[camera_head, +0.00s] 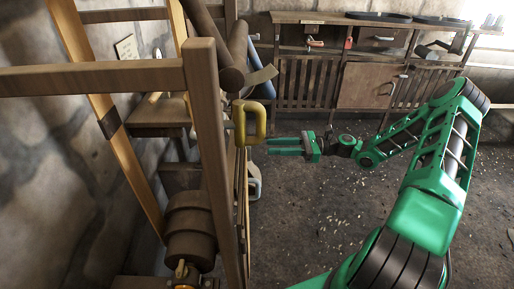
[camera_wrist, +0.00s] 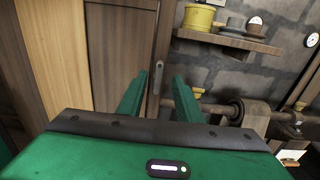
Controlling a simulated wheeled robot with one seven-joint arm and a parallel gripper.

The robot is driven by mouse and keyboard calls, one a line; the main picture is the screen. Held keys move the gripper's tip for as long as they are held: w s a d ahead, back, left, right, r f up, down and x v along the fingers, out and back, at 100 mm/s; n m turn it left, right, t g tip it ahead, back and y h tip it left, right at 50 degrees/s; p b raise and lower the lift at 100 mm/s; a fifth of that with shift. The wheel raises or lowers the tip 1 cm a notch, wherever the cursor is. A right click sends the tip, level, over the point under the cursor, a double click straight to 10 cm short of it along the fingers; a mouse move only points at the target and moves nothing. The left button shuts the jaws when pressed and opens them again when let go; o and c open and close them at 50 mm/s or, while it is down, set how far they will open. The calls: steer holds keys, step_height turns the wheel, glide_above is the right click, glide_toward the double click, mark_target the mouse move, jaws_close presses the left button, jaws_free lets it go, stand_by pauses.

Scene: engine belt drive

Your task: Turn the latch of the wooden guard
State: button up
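My green gripper (camera_head: 270,147) points left in the head view, close to a wooden upright and a yellow loop handle (camera_head: 261,122). The handle is beside and slightly above the fingertips in that picture; I cannot tell if they touch. In the wrist view my gripper (camera_wrist: 157,82) is open, its two fingers apart with nothing seen between them. Beyond them is a wooden panel (camera_wrist: 118,45), likely the guard, with a small dark metal fitting (camera_wrist: 157,76) on its right edge. I cannot tell whether that fitting or the yellow handle is the latch.
A wooden frame post (camera_head: 208,140) and a dark roller (camera_head: 190,230) stand left of my gripper. A shelf (camera_wrist: 235,40) holds a yellow pot (camera_wrist: 198,17); a wooden shaft (camera_wrist: 225,108) lies below it. A workbench (camera_head: 370,84) is at the back. The floor right of the frame is mostly open.

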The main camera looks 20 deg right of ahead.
mark_target(247, 153)
steer(key=x, duration=0.6)
steer(key=shift+a, duration=0.4)
steer(key=shift+w, duration=0.1)
steer(key=shift+c, duration=0.3)
jaws_close()
